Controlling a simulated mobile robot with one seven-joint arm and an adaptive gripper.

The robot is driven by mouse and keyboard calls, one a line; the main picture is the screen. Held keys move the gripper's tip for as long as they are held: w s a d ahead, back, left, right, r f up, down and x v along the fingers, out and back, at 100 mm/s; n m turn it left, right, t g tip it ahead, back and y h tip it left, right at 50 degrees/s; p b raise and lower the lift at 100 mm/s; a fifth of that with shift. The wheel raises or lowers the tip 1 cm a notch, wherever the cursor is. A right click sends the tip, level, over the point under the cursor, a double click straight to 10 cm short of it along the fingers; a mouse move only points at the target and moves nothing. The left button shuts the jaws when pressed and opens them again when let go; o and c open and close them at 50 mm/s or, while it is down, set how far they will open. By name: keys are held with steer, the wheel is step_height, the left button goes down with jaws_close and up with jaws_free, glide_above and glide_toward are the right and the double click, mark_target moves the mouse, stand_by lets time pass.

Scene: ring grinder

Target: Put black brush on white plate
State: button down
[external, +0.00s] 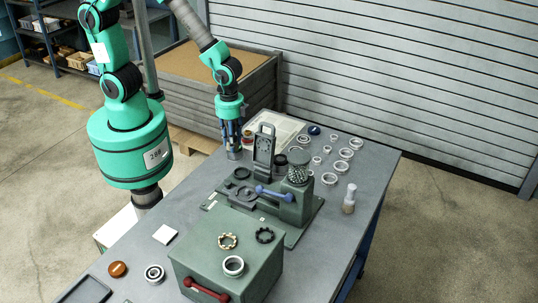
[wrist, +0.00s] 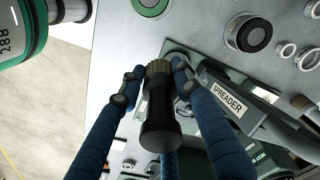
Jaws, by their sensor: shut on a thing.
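The black brush (wrist: 160,115) has a dark handle and short tan bristles, seen in the wrist view. My gripper (wrist: 160,78) has blue-wrapped fingers closed around the brush. In the external view my gripper (external: 233,150) is low over the left edge of the grey table, left of the green machine; I cannot make out the brush between the fingers there. A small flat white square (external: 165,235), which looks like the white plate, lies on the near-left part of the table, away from my gripper. I cannot identify the plate in the wrist view.
The green machine (external: 265,185) with an upright dark plate stands mid-table. A green box with a red handle (external: 228,265) is nearer. An off-white tray (external: 285,130) and several metal rings lie behind. A pale-handled brush (external: 349,198) stands right.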

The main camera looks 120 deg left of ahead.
steer(key=s+d+m, duration=0.3)
steer(key=s+d, duration=0.2)
steer(key=d, duration=0.5)
steer(key=s+d+m, duration=0.4)
steer(key=s+d, duration=0.1)
steer(key=d, duration=0.5)
steer(key=s+d+m, duration=0.3)
steer(key=s+d, duration=0.3)
steer(key=d, duration=0.4)
steer(key=shift+w+d+f, duration=0.1)
steer(key=shift+w+f, duration=0.1)
steer(key=shift+f, duration=1.15)
steer(key=shift+w+f, duration=0.15)
steer(key=shift+f, duration=1.15)
steer(key=shift+w, duration=0.15)
glide_above(165, 233)
steer(key=shift+f+b, duration=0.4)
steer(key=shift+f, duration=0.3)
steer(key=shift+f, duration=0.1)
steer(key=shift+f, duration=1.65)
steer(key=shift+f+b, duration=0.2)
steer(key=shift+b, duration=0.15)
